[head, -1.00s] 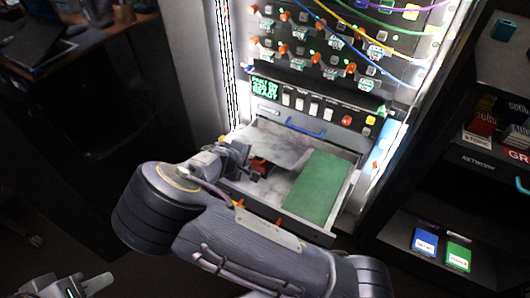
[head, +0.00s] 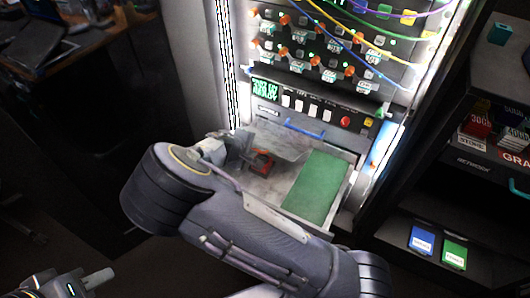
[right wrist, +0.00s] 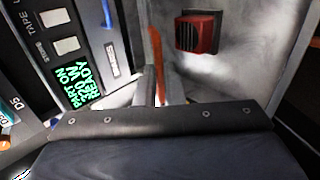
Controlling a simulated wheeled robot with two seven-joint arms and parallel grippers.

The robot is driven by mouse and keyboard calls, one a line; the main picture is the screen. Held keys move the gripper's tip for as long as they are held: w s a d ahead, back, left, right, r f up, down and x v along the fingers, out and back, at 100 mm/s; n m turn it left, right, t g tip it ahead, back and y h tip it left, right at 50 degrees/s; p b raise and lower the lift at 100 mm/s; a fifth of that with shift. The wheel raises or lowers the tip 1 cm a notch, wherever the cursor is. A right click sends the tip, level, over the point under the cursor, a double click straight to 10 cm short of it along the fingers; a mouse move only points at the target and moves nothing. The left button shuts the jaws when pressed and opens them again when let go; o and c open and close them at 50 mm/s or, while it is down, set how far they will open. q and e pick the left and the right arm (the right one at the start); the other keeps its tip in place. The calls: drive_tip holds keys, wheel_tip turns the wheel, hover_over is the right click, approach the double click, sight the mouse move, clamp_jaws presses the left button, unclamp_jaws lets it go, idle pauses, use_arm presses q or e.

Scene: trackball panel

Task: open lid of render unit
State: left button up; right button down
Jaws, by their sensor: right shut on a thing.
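The render unit is an open drawer (head: 345,192) low in the lit rack. Its grey lid (head: 285,145) stands tilted up over the left and back of the drawer, and a red block (head: 262,160) shows under it. My right gripper (head: 238,146) is at the drawer's left side, partly hidden by my wrist. In the right wrist view my right gripper (right wrist: 162,88) is shut around a thin orange-red strip (right wrist: 157,55), which appears to be on the lid. The vented red block (right wrist: 197,32) is beside it. My left gripper (head: 97,279) is low at the left, away from the unit; its opening is unclear.
A green board (head: 317,187) lies in the drawer's right part. A blue handle (head: 303,128), buttons and a green text screen (head: 265,89) are just above. A dark shelf with blue (head: 423,240) and green (head: 455,252) cartridges stands close at the right.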

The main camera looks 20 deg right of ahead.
drive_tip(key=shift+w+d+r, duration=0.2)
drive_tip(key=shift+d+r, duration=0.1)
drive_tip(key=shift+r, duration=0.15)
drive_tip(key=shift+w+d+r+p, duration=0.35)
drive_tip(key=shift+d+r+p, duration=0.1)
drive_tip(key=shift+r, duration=0.2)
drive_tip(key=shift+w+d+r+p, duration=0.35)
drive_tip(key=shift+r+p, duration=0.1)
drive_tip(key=shift+r, duration=0.15)
drive_tip(key=shift+w+d+r+p, duration=0.7)
drive_tip(key=shift+d+r, duration=0.25)
drive_tip(key=shift+r, duration=0.1)
drive_tip(key=shift+d+r, duration=0.1)
